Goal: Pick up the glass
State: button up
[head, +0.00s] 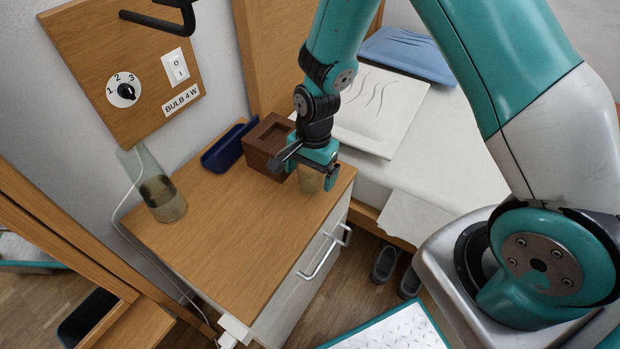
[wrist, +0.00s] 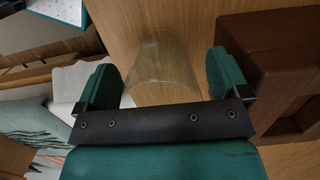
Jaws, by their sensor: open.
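The glass (head: 310,183) is a small clear tumbler standing near the back right corner of the wooden cabinet top (head: 225,235). My gripper (head: 306,168) is above and around its upper part, hiding some of it in the head view. In the wrist view the glass (wrist: 160,68) shows between the two teal fingers of my gripper (wrist: 165,78). The fingers are open, one on each side, with visible gaps to the glass.
A brown box (head: 257,153) stands close beside the glass, with a dark blue tray (head: 226,150) behind it. A tall glass vase (head: 163,199) stands at the left edge. A bed with a pillow (head: 408,55) is on the right. The cabinet front is clear.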

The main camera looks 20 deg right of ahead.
jog(key=c, duration=1.1)
jog(key=shift+r, duration=0.15)
